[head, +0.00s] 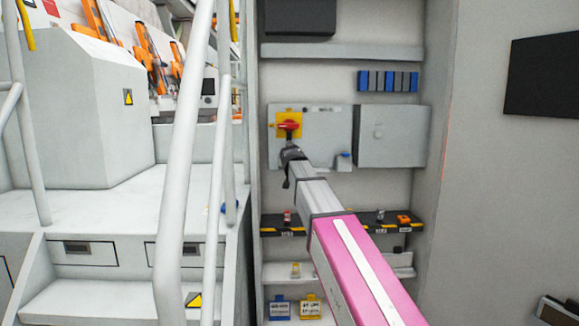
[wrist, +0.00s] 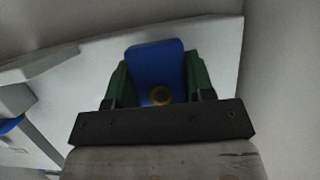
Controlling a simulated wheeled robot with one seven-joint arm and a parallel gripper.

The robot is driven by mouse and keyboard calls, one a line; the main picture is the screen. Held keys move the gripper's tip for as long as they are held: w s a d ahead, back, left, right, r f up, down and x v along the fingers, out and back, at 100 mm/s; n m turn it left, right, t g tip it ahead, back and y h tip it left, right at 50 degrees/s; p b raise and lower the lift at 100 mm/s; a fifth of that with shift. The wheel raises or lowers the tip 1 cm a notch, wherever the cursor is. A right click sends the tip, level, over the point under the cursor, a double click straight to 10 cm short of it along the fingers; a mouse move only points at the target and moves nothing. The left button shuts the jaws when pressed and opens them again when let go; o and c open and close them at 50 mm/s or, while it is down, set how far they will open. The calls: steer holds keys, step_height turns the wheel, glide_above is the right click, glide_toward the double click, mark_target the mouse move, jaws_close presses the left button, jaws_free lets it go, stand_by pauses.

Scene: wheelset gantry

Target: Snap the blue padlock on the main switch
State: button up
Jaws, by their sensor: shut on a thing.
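The main switch (head: 288,126) is a red handle on a yellow plate, on the left of a grey box (head: 325,150) in the wall recess. My gripper (head: 290,152) is just below the switch in the head view; its fingers are too small there to read. In the wrist view my gripper (wrist: 157,85) is shut on the blue padlock (wrist: 155,62), with a green finger on each side of its body. A round brass-coloured part shows on the padlock's near face. Its shackle is hidden, and I cannot tell whether it touches the switch.
A second grey box (head: 391,136) is right of the switch box. Blue and grey binders (head: 388,81) are above. A black shelf (head: 345,224) lies below. White handrails (head: 185,150) stand to the left.

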steer(key=shift+w, duration=0.7)
steer(key=o, duration=1)
steer(key=shift+o, duration=0.2)
steer(key=shift+s, duration=0.1)
steer(key=v, duration=1)
steer(key=shift+s+r, duration=0.2)
steer(key=shift+s, duration=0.05)
